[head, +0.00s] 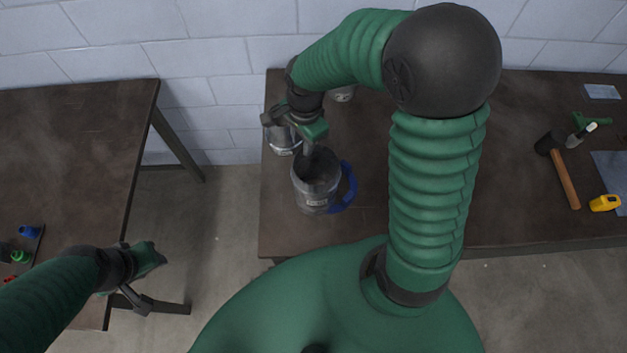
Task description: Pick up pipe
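A grey metal pipe (310,195), round and open at the top, stands upright on the right-hand table in the head view. It has a pale label and a blue curved piece (349,188) at its right side. My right gripper (309,145) reaches down at the pipe's far rim, with a grey finger part at or just above the opening. Whether it touches or grips the rim cannot be told. My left gripper (150,279) is open and empty, low beside the left table, with its fingers spread.
Another metal cylinder (284,142) stands behind the pipe, and a third (342,93) is partly hidden by my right arm. A hammer (564,171), a yellow tool (604,203) and a green-handled tool (585,127) lie at right. A floor gap separates the right table (290,235) and left table (70,150).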

